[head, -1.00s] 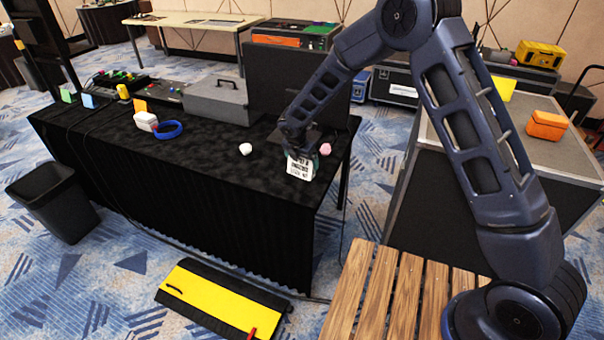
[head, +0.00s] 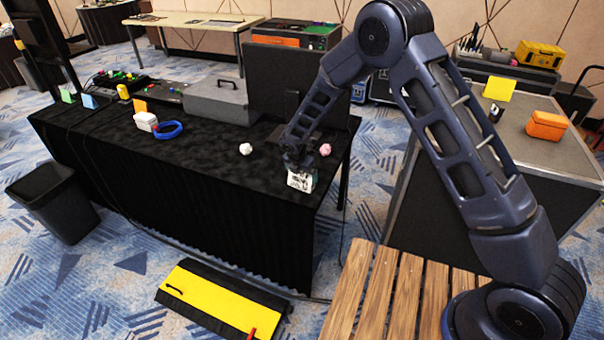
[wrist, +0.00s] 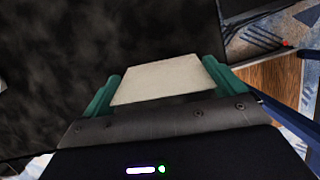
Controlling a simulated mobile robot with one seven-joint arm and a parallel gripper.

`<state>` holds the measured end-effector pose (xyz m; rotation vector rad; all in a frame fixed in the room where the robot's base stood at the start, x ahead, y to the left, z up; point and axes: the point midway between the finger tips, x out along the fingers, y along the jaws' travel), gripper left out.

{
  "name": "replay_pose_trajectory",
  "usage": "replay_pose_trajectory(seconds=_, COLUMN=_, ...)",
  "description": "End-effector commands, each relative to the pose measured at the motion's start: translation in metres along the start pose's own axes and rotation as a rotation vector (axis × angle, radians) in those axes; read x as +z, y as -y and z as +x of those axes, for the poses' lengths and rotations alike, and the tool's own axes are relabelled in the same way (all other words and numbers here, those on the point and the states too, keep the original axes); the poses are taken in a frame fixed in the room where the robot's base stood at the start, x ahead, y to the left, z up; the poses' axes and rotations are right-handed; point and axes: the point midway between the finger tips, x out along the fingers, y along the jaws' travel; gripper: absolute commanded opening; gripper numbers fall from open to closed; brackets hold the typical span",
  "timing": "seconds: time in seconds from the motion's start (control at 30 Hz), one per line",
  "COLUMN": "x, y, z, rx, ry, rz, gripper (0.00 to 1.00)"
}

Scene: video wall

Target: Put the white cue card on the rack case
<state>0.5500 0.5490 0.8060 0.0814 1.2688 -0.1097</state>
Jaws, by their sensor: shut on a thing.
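The white cue card (head: 301,182), with dark print, is at the front right edge of the black-draped table. My gripper (wrist: 163,86) is shut on it, with a teal finger at each side of the card (wrist: 168,82) in the wrist view. In the head view my gripper (head: 298,166) is small and partly hidden by its own wrist. I cannot tell whether the card touches the cloth. A large grey-topped case at the right, which looks like the rack case (head: 568,162), stands apart from the card, partly behind my arm.
The black table (head: 215,150) holds a white ball (head: 246,149), a pink ball (head: 325,149) and a dark upright panel (head: 272,82). A wooden slatted surface (head: 385,290) is in front.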

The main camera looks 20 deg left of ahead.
Motion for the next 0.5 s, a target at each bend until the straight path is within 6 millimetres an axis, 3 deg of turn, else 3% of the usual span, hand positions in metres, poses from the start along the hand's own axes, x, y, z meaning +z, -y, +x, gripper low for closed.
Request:
replay_pose_trajectory(seconds=0.03, x=-0.0004, y=0.0000, z=0.0015, rx=0.000, ry=0.000, rz=0.000, gripper=0.73)
replay_pose_trajectory(seconds=0.07, x=-0.0004, y=0.0000, z=0.0017, rx=0.000, ry=0.000, rz=0.000, gripper=0.97)
replay_pose_trajectory(seconds=0.1, x=-0.0004, y=-0.0001, z=0.0013, rx=0.000, ry=0.000, rz=0.000, gripper=1.00)
replay_pose_trajectory(seconds=0.5, x=-0.0008, y=-0.0008, z=-0.0032, rx=0.002, ry=0.000, rz=0.000, gripper=1.00)
